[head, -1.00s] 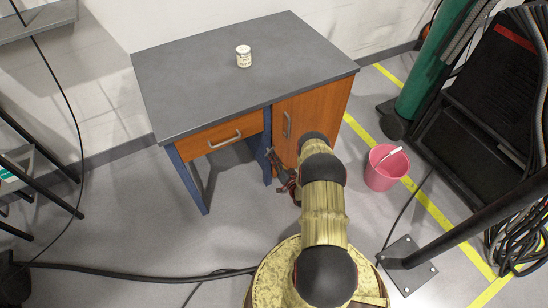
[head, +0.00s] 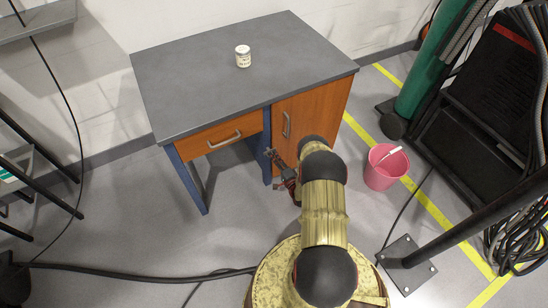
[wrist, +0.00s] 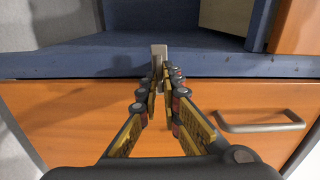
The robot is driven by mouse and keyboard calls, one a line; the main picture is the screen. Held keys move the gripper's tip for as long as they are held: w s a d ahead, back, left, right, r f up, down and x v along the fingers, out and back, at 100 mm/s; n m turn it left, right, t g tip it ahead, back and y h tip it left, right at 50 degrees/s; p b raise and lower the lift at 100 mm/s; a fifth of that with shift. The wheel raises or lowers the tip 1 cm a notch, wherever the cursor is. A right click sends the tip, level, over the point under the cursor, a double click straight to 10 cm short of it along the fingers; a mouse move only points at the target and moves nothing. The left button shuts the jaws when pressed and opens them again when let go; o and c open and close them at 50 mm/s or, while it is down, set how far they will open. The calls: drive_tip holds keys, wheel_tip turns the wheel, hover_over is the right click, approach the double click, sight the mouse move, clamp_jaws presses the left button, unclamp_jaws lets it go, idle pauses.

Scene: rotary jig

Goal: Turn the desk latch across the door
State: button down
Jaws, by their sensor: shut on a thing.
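The desk (head: 190,75) has a grey top, an orange drawer on the left and an orange door (head: 310,115) on the right. My gripper (head: 270,155) is at the blue upright beside the door, below the drawer's right end. In the wrist view, which is turned sideways, the small metal latch (wrist: 159,50) lies over the blue upright (wrist: 80,62). My gripper (wrist: 160,76) is shut on the latch; the fingers hide part of it. The door (wrist: 70,115) looks closed, with its handle (wrist: 262,122) to the right of the fingers. The latch is too small to make out in the head view.
A white jar (head: 243,56) stands on the desk top. A pink bucket (head: 386,168) is on the floor right of the desk, near a black post with a base plate (head: 407,266). Cables cross the floor. The floor in front of the drawer is mostly clear.

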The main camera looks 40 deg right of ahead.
drive_tip(key=shift+m, duration=0.4)
drive_tip(key=c, duration=2.1)
unclamp_jaws()
drive_tip(key=shift+o, duration=0.5)
drive_tip(key=v, duration=1.2)
drive_tip(key=shift+f, duration=0.1)
